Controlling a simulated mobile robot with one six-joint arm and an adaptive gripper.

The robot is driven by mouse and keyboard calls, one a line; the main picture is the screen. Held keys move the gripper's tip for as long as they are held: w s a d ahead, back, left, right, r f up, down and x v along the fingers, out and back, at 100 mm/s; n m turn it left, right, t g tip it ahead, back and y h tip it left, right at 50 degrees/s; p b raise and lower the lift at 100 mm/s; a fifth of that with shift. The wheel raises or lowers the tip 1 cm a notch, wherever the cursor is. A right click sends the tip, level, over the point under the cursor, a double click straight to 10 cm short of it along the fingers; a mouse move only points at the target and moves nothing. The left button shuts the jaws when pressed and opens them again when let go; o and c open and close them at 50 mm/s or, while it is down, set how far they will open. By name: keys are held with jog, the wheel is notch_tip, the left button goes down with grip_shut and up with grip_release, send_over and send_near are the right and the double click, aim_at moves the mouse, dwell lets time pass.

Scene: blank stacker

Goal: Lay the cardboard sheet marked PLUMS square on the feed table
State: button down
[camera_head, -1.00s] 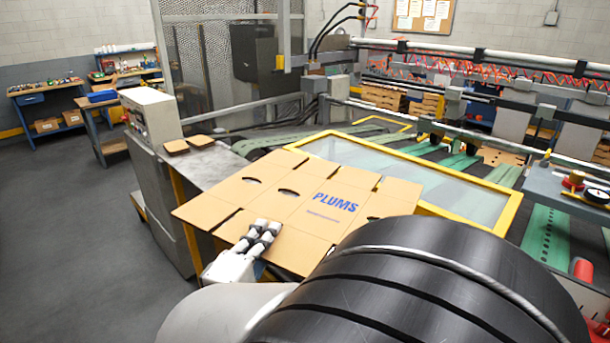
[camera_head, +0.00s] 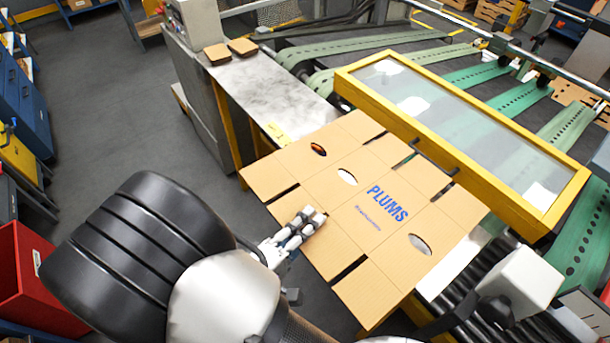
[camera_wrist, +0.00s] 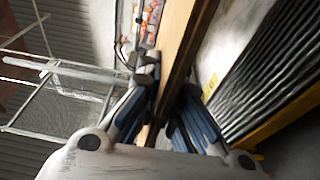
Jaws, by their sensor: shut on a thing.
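The brown cardboard sheet marked PLUMS (camera_head: 345,215) is flat and open, with slots and oval holes. My gripper (camera_head: 308,222) is shut on its near left edge in the head view. In the wrist view my gripper (camera_wrist: 163,125) pinches the sheet (camera_wrist: 176,38), seen nearly edge-on. The feed table shows as a bare grey metal top (camera_head: 258,90) left of and beyond the sheet. The sheet covers part of it and overhangs its near side. I cannot tell whether the sheet touches the table or is square to it.
A yellow-framed clear guard (camera_head: 355,92) stands along the sheet's far side, close to it. Two small brown pads (camera_head: 217,54) lie at the table's far left. Black rollers (camera_head: 462,328) and a white block (camera_head: 520,280) are at the lower right. Open floor lies left.

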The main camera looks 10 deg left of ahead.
jog(key=shift+s+d, duration=0.1)
jog(key=shift+d, duration=0.05)
notch_tip(320, 180, down, 10)
jog(key=b, duration=1.1)
jog(key=shift+w+d, duration=0.3)
jog(key=shift+d, duration=0.05)
jog(key=shift+r, duration=0.1)
